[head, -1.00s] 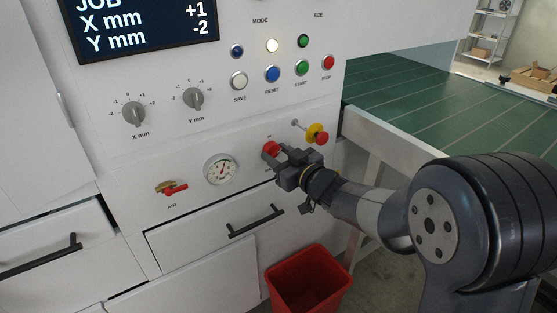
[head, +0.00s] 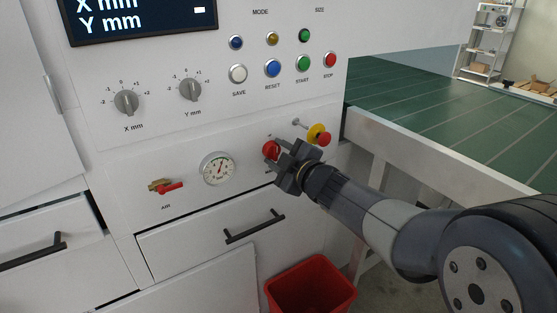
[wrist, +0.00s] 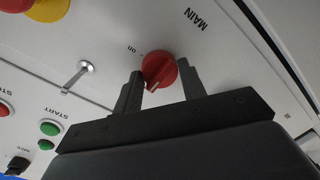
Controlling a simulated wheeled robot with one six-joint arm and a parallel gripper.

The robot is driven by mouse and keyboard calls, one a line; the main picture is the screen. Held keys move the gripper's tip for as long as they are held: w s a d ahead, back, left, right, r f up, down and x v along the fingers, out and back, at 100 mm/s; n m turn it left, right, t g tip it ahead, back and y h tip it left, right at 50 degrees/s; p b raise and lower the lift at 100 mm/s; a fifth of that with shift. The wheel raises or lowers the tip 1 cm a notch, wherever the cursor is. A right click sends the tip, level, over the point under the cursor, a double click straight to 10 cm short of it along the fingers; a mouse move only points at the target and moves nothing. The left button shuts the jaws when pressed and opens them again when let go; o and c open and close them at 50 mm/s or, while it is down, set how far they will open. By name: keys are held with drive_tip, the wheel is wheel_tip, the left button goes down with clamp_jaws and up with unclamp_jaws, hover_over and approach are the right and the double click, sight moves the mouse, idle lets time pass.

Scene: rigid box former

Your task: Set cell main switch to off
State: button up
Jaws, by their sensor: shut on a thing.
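The main switch is a red round knob (wrist: 158,68) with a raised grip bar, on the white panel under the lettering "MAIN". In the wrist view an "on" label is beside its upper left, and the bar slants with a pale mark at its lower end, away from that label. The red knob (head: 270,149) shows partly in the head view. My gripper (head: 280,152) is at the knob, and in the wrist view its two fingers (wrist: 159,80) are shut on it, one on each side. The label for off is not visible.
A yellow and red emergency button (head: 319,136) and a small metal key-like stem (wrist: 86,67) are close by. A gauge (head: 217,169) and red air valve (head: 168,186) are to the left. A drawer handle (head: 255,226) and red bin (head: 311,287) are below.

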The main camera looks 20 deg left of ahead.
drive_tip(key=shift+n, duration=0.4)
drive_tip(key=o, duration=1)
drive_tip(key=shift+c, duration=0.2)
drive_tip(key=p+v, duration=0.1)
drive_tip(key=v, duration=0.9)
drive_tip(key=shift+s+d+p, duration=0.3)
drive_tip(key=shift+p, duration=0.05)
drive_tip(key=shift+a, duration=0.1)
drive_tip(key=b+x, duration=0.2)
drive_tip(key=x, duration=0.9)
